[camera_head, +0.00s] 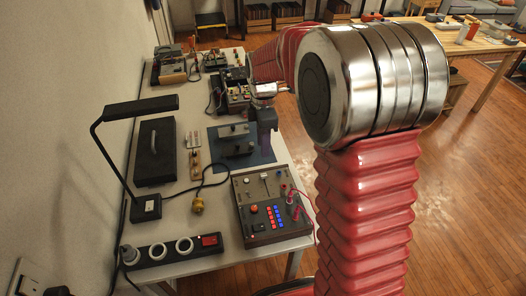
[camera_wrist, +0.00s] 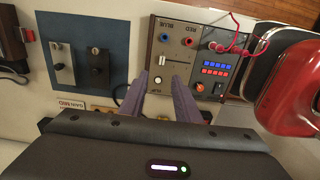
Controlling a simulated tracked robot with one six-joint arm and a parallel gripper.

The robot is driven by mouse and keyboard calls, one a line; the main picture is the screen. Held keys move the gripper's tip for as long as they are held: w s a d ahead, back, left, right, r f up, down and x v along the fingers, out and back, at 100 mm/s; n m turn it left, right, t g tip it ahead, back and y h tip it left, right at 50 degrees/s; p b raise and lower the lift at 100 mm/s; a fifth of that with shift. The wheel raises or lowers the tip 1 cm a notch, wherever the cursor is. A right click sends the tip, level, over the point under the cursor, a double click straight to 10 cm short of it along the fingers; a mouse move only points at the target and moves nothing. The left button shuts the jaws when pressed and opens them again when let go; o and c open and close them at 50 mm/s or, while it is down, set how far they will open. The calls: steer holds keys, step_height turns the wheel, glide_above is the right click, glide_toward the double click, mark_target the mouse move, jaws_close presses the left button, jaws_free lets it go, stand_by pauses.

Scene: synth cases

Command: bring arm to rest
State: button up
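My gripper (camera_wrist: 159,82) shows in the wrist view as two purple-grey fingers with a clear gap between them and nothing held. In the head view my gripper (camera_head: 266,140) hangs over the workbench (camera_head: 215,187), near the right edge of a blue mat (camera_head: 262,158). Its fingertips are partly unclear there. My red arm with its chrome joint reaches across the right of the head view and hides part of the bench edge. In the wrist view the fingers point toward a control box (camera_wrist: 180,62) with blue and red sockets and lit buttons.
The control box (camera_head: 247,187) stands at the bench's near right. A desk lamp (camera_head: 140,107), black case (camera_head: 143,165), power strip (camera_head: 150,264) and yellow plug (camera_head: 197,206) lie left. Devices crowd the far end. Open wooden floor (camera_head: 465,170) lies right.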

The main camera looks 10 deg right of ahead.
steer(key=shift+r, duration=0.3)
stand_by(0.4)
steer(key=s+r+m+t, duration=0.2)
steer(key=s+r+m, duration=0.4)
steer(key=s+m, duration=0.3)
steer(key=s+r+m+t, duration=0.3)
steer(key=s+r+m, duration=0.3)
steer(key=s, duration=1)
steer(key=m, duration=0.3)
steer(key=shift+s+d+r+t, duration=0.15)
steer(key=shift+s+d+t, duration=0.15)
steer(key=shift+s, duration=0.1)
